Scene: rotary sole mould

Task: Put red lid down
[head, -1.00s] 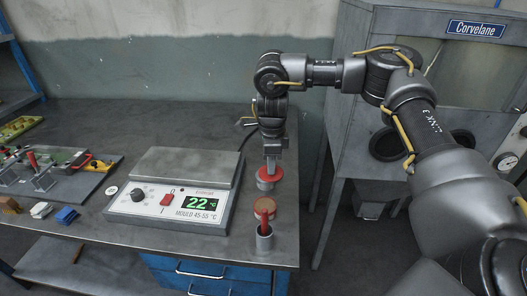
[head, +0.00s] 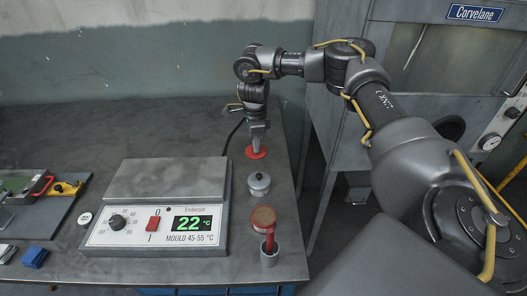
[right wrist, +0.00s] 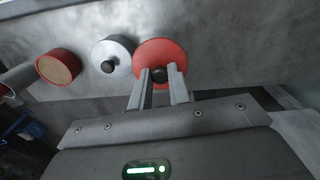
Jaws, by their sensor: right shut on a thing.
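The red lid (head: 262,154) is a flat round disc on the right side of the bench. It also shows in the right wrist view (right wrist: 184,52), with a dark knob at its middle. My right gripper (head: 256,146) points down over the lid and is shut on its knob, seen between the two fingers in the right wrist view (right wrist: 159,76). The lid is at or just above the bench; I cannot tell whether it touches. A silver round pot (head: 259,186) with a dark knob stands just in front of the lid, apart from it. My left gripper is not in view.
The hotplate (head: 165,180), reading 22, is to the left. The bench's right edge is close by; bare bench (head: 170,115) lies behind the hotplate.

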